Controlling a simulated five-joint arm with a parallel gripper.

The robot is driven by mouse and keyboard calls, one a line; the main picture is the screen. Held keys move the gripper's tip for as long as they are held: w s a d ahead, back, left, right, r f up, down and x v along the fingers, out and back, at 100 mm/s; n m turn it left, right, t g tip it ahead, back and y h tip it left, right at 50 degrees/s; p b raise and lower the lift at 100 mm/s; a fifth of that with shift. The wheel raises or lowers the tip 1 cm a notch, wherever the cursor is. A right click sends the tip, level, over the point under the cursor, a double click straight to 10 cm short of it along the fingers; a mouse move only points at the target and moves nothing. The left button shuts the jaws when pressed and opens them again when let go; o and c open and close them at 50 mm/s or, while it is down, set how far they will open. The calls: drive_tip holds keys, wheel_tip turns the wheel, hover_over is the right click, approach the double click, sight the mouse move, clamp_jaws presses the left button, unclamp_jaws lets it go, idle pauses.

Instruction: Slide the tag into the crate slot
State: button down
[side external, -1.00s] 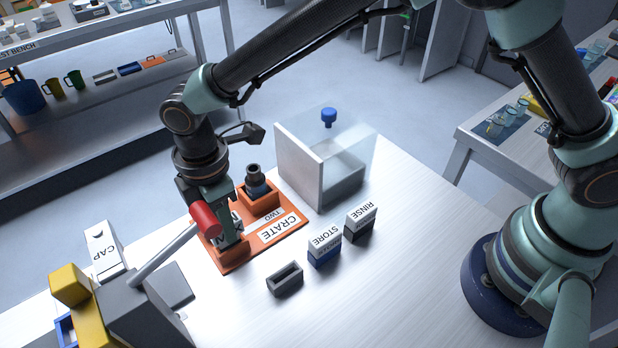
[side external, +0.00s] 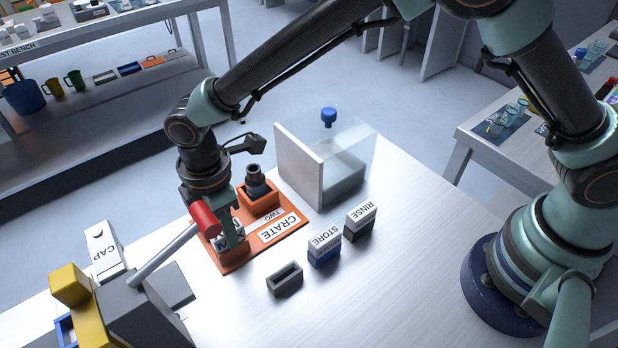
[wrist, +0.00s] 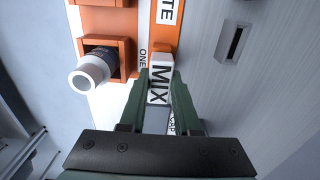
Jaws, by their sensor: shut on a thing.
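My gripper (side external: 231,238) is shut on a white tag marked MIX (wrist: 160,82), with a green finger on each side of it in the wrist view. The orange crate base (side external: 252,247), with a CRATE label, lies on the table, and my gripper is down at its near left end. The orange slot block there is mostly hidden by the fingers and a red cylinder in the side view. I cannot tell how deep the tag's lower end sits in it.
A dark bottle (side external: 255,183) stands in an orange holder on the base. A grey empty holder (side external: 285,279), STORE tag (side external: 325,243) and RINSE tag (side external: 360,221) stand to the right. A clear box (side external: 312,160) is behind. The red cylinder (side external: 205,219) on a rod is close by.

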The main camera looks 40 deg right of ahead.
drive_tip(key=shift+f, duration=0.55)
drive_tip(key=shift+c, duration=0.3)
unclamp_jaws()
drive_tip(key=shift+r, duration=0.15)
idle(0.4)
drive_tip(key=shift+r, duration=2.9)
wheel_tip(320, 180, up, 12)
drive_tip(key=shift+d+r, duration=0.1)
